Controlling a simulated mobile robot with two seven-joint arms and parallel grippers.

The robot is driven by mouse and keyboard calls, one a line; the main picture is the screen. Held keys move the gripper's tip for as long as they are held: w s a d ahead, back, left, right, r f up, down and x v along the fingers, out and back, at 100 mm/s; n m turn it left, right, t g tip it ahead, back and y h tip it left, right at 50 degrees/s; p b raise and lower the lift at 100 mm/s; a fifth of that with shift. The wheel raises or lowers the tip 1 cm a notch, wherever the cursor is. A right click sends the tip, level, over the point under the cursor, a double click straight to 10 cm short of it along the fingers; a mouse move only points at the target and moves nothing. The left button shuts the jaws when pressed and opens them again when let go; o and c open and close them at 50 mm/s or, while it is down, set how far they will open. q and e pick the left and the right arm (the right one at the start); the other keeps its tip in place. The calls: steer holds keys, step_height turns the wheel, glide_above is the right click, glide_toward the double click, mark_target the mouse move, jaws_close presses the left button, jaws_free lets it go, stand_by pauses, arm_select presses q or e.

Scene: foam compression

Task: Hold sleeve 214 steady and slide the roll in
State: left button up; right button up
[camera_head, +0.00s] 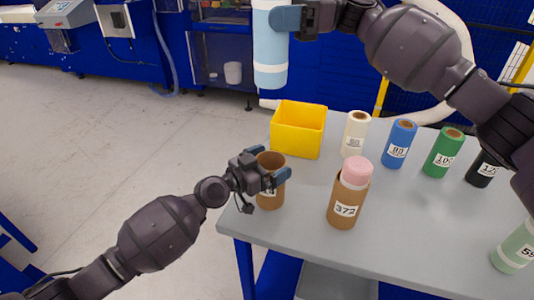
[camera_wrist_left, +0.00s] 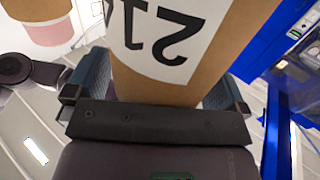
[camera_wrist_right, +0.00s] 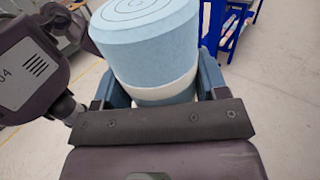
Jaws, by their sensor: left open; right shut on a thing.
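The brown cardboard sleeve 214 (camera_head: 270,196) stands upright near the table's left edge. Its label, partly cut off, shows upside down in the left wrist view (camera_wrist_left: 165,40). My left gripper (camera_head: 275,172) is open, with its fingers on either side of the sleeve; I cannot tell whether they touch it. My right gripper (camera_head: 288,18) is shut on a light blue foam roll (camera_head: 270,50) with a white band near its lower end. The roll hangs upright, high above the sleeve. The right wrist view shows the roll's end (camera_wrist_right: 150,40) between the fingers.
Sleeve 372 (camera_head: 343,205) with a pink roll in it stands right of sleeve 214. A yellow bin (camera_head: 298,130) stands behind. The grey table (camera_head: 400,230) is clear mid-right.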

mark_target(284, 52)
arm_select(q)
steer(key=shift+c, duration=0.5)
steer(key=c, duration=0.7)
arm_select(e)
steer(key=f, duration=0.2)
steer(key=d+f, duration=0.1)
steer(key=f, duration=0.1)
steer(key=d+f, duration=0.1)
steer(key=f, duration=0.1)
steer(key=shift+f, duration=0.3)
steer(key=f+m+t, duration=0.2)
steer(key=t, duration=0.1)
steer(key=a+f+m+t, duration=0.1)
steer(key=f+m+t, duration=0.1)
steer(key=t, duration=0.1)
steer(key=f+m+t+y, duration=0.1)
steer(key=f+m+t, duration=0.1)
steer(key=f+t, duration=0.1)
steer(key=shift+s+a, duration=0.1)
steer(key=shift+a, duration=0.3)
steer(key=shift+f, duration=2.2)
